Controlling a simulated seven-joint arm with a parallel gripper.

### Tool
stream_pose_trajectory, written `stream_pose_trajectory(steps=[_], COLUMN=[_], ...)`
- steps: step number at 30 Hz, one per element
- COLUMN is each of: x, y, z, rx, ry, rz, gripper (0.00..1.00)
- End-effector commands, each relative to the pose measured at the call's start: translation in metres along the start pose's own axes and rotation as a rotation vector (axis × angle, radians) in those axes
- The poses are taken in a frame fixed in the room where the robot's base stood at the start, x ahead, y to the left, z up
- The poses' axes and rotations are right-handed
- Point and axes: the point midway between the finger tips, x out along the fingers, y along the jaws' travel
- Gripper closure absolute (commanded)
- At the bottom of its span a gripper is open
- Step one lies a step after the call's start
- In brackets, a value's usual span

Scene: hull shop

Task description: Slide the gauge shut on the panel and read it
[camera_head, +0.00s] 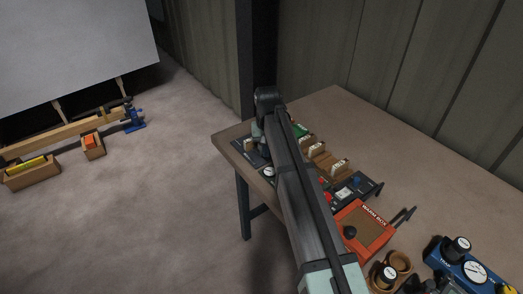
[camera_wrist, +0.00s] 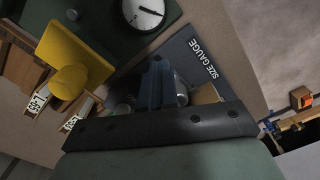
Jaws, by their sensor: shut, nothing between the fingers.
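The gauge's dark base, lettered SIZE GAUGE (camera_wrist: 222,72), lies on the bench beneath my gripper in the wrist view. My gripper (camera_wrist: 158,82) is shut and empty, its fingers over this base. A silvery round part shows just right of the fingers, with a tan piece beyond it; my fingers and palm hide much of the gauge, so I cannot tell whether they touch it. A white round dial (camera_wrist: 143,11) with a dark pointer sits on a dark green body at the top; its reading is too small to make out. In the head view my arm covers most of this area.
A yellow block with a round knob (camera_wrist: 72,82) and labelled wooden blocks (camera_wrist: 40,99) stand close left of my gripper. Along the bench (camera_head: 420,165) are an orange WARM BOX (camera_head: 366,228), brown cups and a blue gauge unit (camera_head: 470,268). The bench's back is clear.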

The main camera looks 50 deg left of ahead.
Motion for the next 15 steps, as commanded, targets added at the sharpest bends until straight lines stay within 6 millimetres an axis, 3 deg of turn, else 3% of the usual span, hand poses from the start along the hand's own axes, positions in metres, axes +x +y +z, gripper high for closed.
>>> stream_pose_trajectory(steps=[15], x=[-0.0001], y=[0.0020], z=[0.0027], rx=[0.000], ry=[0.002], rz=[0.000], gripper=[1.00])
